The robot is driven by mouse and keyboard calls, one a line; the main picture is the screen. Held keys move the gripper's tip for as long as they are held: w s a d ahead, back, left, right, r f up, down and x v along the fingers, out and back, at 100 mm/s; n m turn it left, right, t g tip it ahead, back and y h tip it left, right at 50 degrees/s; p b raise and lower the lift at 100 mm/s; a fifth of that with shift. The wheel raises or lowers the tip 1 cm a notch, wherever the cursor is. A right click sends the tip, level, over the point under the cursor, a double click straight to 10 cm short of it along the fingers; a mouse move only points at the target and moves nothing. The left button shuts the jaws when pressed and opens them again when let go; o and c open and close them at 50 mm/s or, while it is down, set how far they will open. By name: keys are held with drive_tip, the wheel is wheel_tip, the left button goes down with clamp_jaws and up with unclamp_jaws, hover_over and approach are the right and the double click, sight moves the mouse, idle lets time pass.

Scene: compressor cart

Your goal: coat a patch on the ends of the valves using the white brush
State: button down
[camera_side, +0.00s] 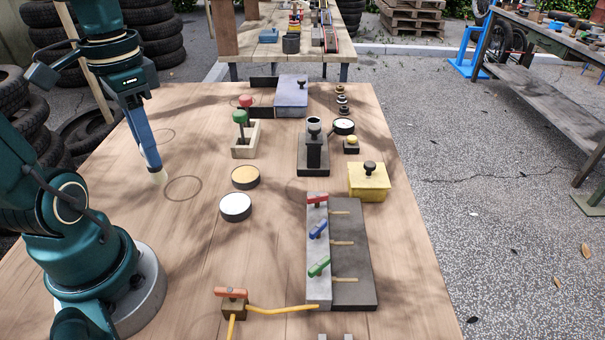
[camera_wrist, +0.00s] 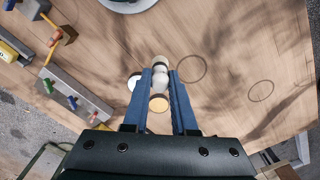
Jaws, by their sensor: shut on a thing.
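My gripper (camera_side: 153,167) is shut on the white brush (camera_side: 158,178), above the table at the left. In the wrist view the pale, rounded brush (camera_wrist: 160,79) sits between the blue fingers (camera_wrist: 160,72); its far end is hard to make out. The valve block (camera_side: 318,260) stands at the front right, apart from my gripper. It carries a red valve (camera_side: 317,200), a blue valve (camera_side: 318,229) and a green valve (camera_side: 319,266), each with a thin brass-coloured stub to the right. A tan-filled tin (camera_side: 245,177) and a white-filled tin (camera_side: 236,207) stand between.
A holder (camera_side: 244,150) with red and green knobbed handles stands behind the tins. A dark stand (camera_side: 313,155) and yellow box (camera_side: 369,182) lie right. An orange-handled valve (camera_side: 231,294) with yellow hoses is in front. Bare table surrounds the drawn ring (camera_side: 183,178) near my gripper.

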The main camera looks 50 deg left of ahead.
drive_tip(key=shift+w+a+n, duration=0.15)
drive_tip(key=shift+n, duration=0.15)
drive_tip(key=w+d+f, duration=0.2)
drive_tip(key=w+d, duration=0.3)
drive_tip(key=w, duration=0.5)
drive_tip(key=shift+s+a+f, duration=0.1)
drive_tip(key=shift+s+f, duration=0.05)
drive_tip(key=shift+f, duration=1.4)
drive_tip(key=shift+s+f, duration=0.1)
drive_tip(key=shift+f, duration=1.4)
drive_tip(key=shift+f, duration=0.5)
wheel_tip(320, 180, up, 7)
idle(0.3)
